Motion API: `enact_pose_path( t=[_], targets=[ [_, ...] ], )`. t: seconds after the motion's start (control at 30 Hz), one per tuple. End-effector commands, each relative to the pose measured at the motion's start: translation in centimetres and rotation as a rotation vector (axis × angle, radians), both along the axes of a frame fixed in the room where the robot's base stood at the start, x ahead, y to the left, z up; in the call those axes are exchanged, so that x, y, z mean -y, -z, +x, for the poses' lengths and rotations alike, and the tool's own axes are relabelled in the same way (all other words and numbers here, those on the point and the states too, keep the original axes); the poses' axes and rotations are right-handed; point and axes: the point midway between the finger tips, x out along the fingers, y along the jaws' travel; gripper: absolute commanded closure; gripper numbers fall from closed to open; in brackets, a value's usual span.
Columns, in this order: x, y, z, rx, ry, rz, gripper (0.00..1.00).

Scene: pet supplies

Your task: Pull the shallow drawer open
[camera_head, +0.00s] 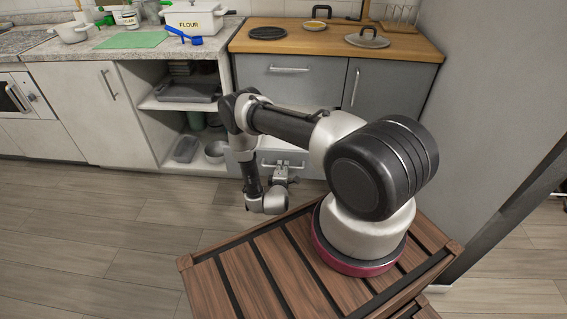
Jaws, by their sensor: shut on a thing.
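A grey cabinet under a wooden worktop has an upper drawer (270,82) with a bar handle (289,69). A lower drawer (297,159) with a pale bar handle (268,164) sits near the floor, partly hidden behind my arm. My gripper (281,169) is at the lower drawer's front and is shut on its handle. The fingertips are small and partly hidden, so the exact grip is unclear. I cannot tell whether the lower drawer stands out from the cabinet.
Open shelves (187,105) to the left hold trays and bowls. A grey cabinet door (382,88) is right of the upper drawer. A grey wall (480,120) stands at the right. The wood floor (100,230) at the left is clear.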

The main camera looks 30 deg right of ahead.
Motion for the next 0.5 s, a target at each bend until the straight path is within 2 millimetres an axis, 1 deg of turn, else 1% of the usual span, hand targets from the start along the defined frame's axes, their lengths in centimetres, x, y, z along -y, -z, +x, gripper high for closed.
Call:
enact_pose_path(
  t=[0.03, 0.2, 0.5],
  targets=[
    [-0.33, 0.04, -0.33, -0.001, -0.002, 0.000, 1.00],
    [-0.70, 0.04, -0.96, -0.001, -0.002, 0.001, 1.00],
    [-0.75, 0.04, -1.05, -0.001, -0.001, 0.001, 1.00]
  ],
)
